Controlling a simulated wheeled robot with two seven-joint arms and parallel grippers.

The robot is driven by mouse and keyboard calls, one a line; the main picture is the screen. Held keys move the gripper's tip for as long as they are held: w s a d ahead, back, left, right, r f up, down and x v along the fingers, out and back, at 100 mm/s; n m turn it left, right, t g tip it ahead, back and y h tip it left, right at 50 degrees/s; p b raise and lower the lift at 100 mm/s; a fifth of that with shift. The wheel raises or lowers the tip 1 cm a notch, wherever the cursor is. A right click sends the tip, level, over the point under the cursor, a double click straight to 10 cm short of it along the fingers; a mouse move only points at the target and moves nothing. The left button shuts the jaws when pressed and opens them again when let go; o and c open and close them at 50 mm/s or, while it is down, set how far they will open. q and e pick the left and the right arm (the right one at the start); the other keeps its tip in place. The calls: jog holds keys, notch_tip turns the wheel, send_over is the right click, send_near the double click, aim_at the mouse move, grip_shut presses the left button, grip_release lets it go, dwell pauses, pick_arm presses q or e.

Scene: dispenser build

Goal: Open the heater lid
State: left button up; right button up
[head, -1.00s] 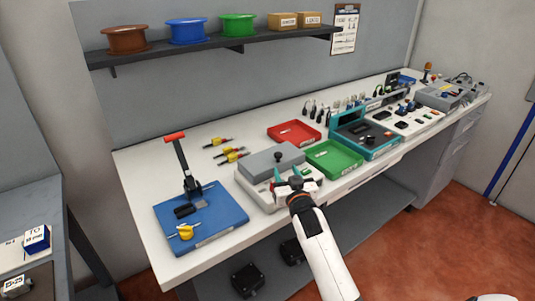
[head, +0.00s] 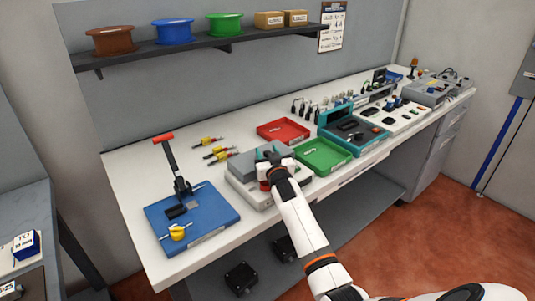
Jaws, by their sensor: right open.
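The heater (head: 256,200) is a pale box with a grey lid (head: 242,167) on the bench, just left of the green tray. The lid lies flat and closed. My right gripper (head: 267,156) is open above the lid, at its knob; the gripper hides the knob, so I cannot tell whether the fingers touch it. My right arm covers the heater's front right part. My left gripper is out of view.
A green tray (head: 345,164) and a teal-framed station (head: 328,119) stand to the right, and a red tray (head: 261,134) behind. A blue base with an upright lever (head: 168,157) stands left. Yellow-handled tools (head: 216,152) lie behind it.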

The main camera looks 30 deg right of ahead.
grip_shut()
jog(key=shift+r, duration=0.1)
